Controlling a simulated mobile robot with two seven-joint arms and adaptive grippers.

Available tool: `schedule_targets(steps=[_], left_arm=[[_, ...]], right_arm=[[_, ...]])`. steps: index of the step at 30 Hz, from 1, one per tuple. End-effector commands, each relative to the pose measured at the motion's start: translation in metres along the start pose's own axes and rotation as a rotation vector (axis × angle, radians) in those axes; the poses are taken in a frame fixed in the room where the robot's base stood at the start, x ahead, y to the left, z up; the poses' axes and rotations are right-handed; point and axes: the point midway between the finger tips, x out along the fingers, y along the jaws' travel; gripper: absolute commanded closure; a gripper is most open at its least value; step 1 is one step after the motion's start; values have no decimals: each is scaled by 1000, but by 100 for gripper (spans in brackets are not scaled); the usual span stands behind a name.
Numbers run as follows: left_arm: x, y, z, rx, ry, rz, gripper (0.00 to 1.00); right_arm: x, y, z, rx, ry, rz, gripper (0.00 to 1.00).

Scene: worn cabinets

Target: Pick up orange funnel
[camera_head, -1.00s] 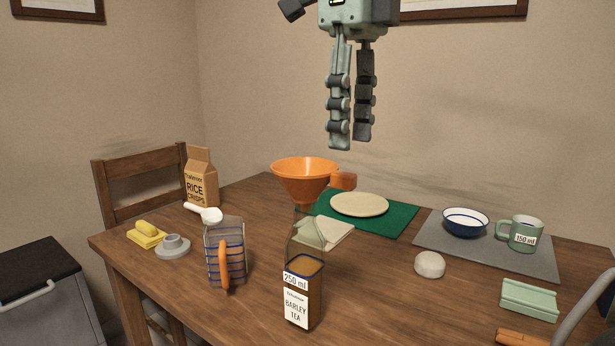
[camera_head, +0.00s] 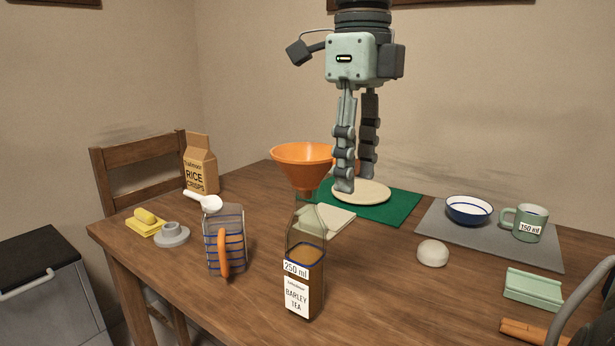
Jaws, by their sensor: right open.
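The orange funnel (camera_head: 301,160) is near the middle of the table in the head view, wide mouth up. Its stem is behind the top of the bottle labelled barley tea (camera_head: 303,271), and I cannot tell what bears it. My right gripper (camera_head: 357,184) hangs pointing down just right of the funnel, its fingers apart and empty. The near finger hides the handle side of the funnel. The fingertips overlap the beige round plate (camera_head: 374,195) in the picture; contact is unclear. My left gripper is not in view.
The plate lies on a green mat (camera_head: 402,206). A blue-rimmed bowl (camera_head: 468,211) and green mug (camera_head: 526,222) sit on a grey mat at right.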

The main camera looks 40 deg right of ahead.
Motion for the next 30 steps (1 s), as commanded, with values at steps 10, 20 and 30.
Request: schedule_targets(steps=[10, 20, 30], left_arm=[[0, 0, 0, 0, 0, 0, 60], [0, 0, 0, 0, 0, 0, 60], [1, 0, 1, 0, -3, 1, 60]], right_arm=[[0, 0, 0, 0, 0, 0, 91], [-1, 0, 0, 0, 0, 0, 100], [-21, 0, 1, 1, -3, -2, 100]])
